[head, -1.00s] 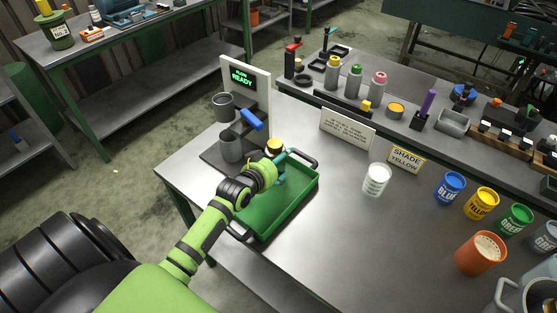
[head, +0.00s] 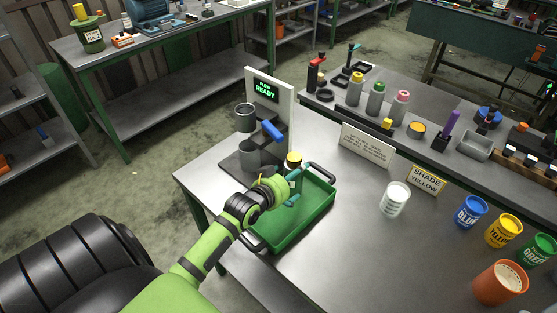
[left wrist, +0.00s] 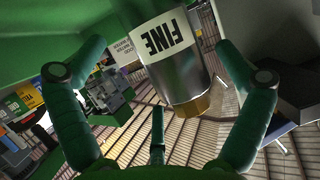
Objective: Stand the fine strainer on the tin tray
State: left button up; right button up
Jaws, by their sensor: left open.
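The fine strainer shows in the left wrist view as a shiny metal cylinder (left wrist: 178,70) with a white label reading FINE, upside down in that picture, and a brass-coloured end. In the head view its gold top (head: 293,158) rises above the green tray (head: 318,212), close to the back left side; its lower part is mostly hidden. My left gripper (head: 291,186) is open at the strainer, with teal fingers spread on either side of it in the left wrist view. I cannot tell whether they touch it. My right gripper is not in view. I cannot tell which tray is the tin tray.
A dispenser stand (head: 283,100) with grey cups is behind the green tray. A white cup (head: 395,198), colour tins including a blue one (head: 470,211) and an orange pot (head: 500,284) stand to the right. A grey tray (head: 475,146) sits on the rear shelf. Bench between is clear.

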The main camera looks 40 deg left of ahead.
pick_arm(q)
jog(key=v, duration=0.9)
jog(key=shift+b, duration=0.45)
